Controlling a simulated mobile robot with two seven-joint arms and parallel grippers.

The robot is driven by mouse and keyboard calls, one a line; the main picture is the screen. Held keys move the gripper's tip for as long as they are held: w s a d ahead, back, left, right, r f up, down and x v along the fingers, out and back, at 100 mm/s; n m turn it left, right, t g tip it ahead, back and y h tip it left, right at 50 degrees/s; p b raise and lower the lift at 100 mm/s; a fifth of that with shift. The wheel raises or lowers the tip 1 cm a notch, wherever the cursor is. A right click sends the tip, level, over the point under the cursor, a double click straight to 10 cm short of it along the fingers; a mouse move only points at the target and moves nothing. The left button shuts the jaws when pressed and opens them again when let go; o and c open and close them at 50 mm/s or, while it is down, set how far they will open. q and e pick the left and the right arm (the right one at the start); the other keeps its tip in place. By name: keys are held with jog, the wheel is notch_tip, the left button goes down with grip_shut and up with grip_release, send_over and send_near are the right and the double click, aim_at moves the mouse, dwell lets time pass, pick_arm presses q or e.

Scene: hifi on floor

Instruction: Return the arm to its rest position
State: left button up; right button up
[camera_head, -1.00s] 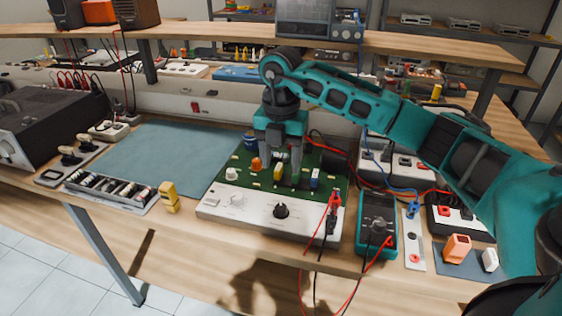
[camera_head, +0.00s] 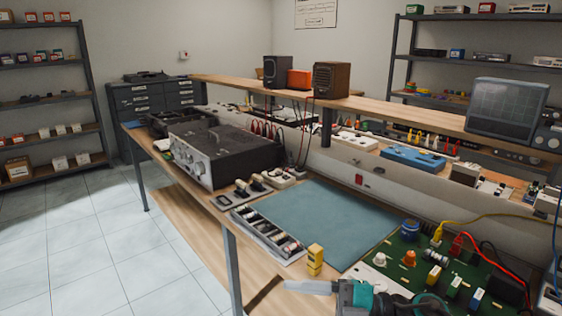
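A teal and dark arm of mine shows at the bottom edge, right of centre, mostly cut off by the frame. I take it to be my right arm. Its gripper (camera_head: 308,287) seems to point left, with a pale grey finger-like part beyond the table's front edge in the picture. The finger gap cannot be made out, and nothing is seen held in it. The green circuit board (camera_head: 408,273) lies right of it, with coloured parts standing on it, including a yellow one (camera_head: 433,276). My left gripper is out of view.
A yellow block (camera_head: 315,260) stands near the table's front edge, close to my arm. A component tray (camera_head: 262,238), a blue-grey mat (camera_head: 335,220) and a black hi-fi amplifier (camera_head: 220,150) lie along the bench. Open tiled floor (camera_head: 60,250) is at the left.

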jog(key=w+d+f+m+t+h, duration=0.1)
jog(key=d+f+m+t+h, duration=0.65)
jog(key=m+t, duration=0.8)
jog(key=s+d+f+m+g+h, duration=0.3)
jog(key=s+f, duration=0.3)
jog(key=f, duration=0.2)
jog(key=s+d+f+m+g+h, duration=0.4)
jog(key=s+f+m+h, duration=0.1)
jog(key=s+f+m, duration=0.1)
jog(key=shift+f, duration=0.85)
